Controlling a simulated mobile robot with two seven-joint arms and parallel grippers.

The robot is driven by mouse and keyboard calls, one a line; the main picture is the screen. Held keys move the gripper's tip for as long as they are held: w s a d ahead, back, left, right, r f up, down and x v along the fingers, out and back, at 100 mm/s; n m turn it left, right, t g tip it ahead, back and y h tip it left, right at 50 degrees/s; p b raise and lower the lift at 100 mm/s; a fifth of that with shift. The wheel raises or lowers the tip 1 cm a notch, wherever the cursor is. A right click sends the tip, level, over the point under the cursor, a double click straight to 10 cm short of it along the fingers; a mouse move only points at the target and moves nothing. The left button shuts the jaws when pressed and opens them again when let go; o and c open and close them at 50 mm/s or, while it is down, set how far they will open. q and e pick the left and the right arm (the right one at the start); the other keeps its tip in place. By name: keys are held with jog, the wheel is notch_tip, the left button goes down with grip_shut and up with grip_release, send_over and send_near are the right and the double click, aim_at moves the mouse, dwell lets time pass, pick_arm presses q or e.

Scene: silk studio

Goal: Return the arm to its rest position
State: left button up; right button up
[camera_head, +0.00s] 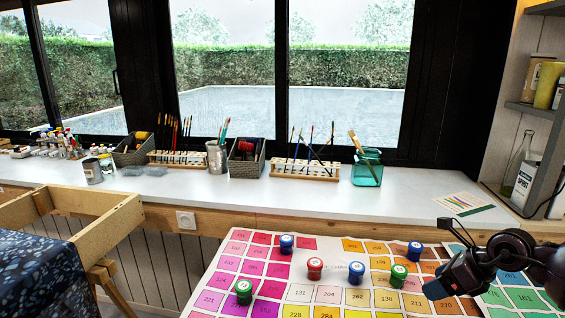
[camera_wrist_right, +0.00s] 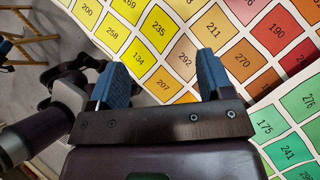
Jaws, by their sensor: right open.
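My right gripper (camera_head: 444,280) hangs over the right part of a colour chart (camera_head: 330,290) in the head view. In the right wrist view its two blue fingers (camera_wrist_right: 165,78) stand wide apart with nothing between them. The numbered swatches of the chart lie beneath the fingers. Part of my dark right arm (camera_head: 525,250) reaches in from the right edge. My left gripper does not show in either view.
Behind, a white counter (camera_head: 270,205) holds brush racks and baskets. A shelf (camera_head: 530,110) stands at right, a wooden frame (camera_head: 120,220) at left.

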jog(key=w+a+r+m+t+y, duration=0.1)
jog(key=a+r+m+t+y, duration=0.6)
jog(key=a+m, duration=0.4)
jog(key=s+d+f+m+t+h+p, duration=0.1)
jog(key=s+f+m+t+h, duration=0.1)
jog(key=s+f+m+h, duration=0.55)
jog(key=s+d+f+m+t+h+p, duration=0.1)
jog(key=s+f+m+h, duration=0.15)
jog(key=f+m, duration=0.9)
pick_arm(q)
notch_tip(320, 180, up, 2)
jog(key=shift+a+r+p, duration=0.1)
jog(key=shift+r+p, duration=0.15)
jog(key=shift+p, duration=0.35)
pick_arm(e)
jog(key=s+f+m+g, duration=0.1)
jog(key=s+f+m, duration=0.1)
jog(key=s+m, duration=0.2)
jog(key=s+a+f+m+g+h, duration=0.1)
jog(key=s+f+m, duration=0.2)
jog(key=s, duration=0.6)
jog(key=s+f+m+g+h, duration=0.1)
jog(key=s+f+m+g, duration=0.1)
jog(key=s+m, duration=0.3)
jog(key=shift+s+a+f, duration=0.15)
jog(key=shift+s+f, duration=0.25)
jog(key=shift+s, duration=0.55)
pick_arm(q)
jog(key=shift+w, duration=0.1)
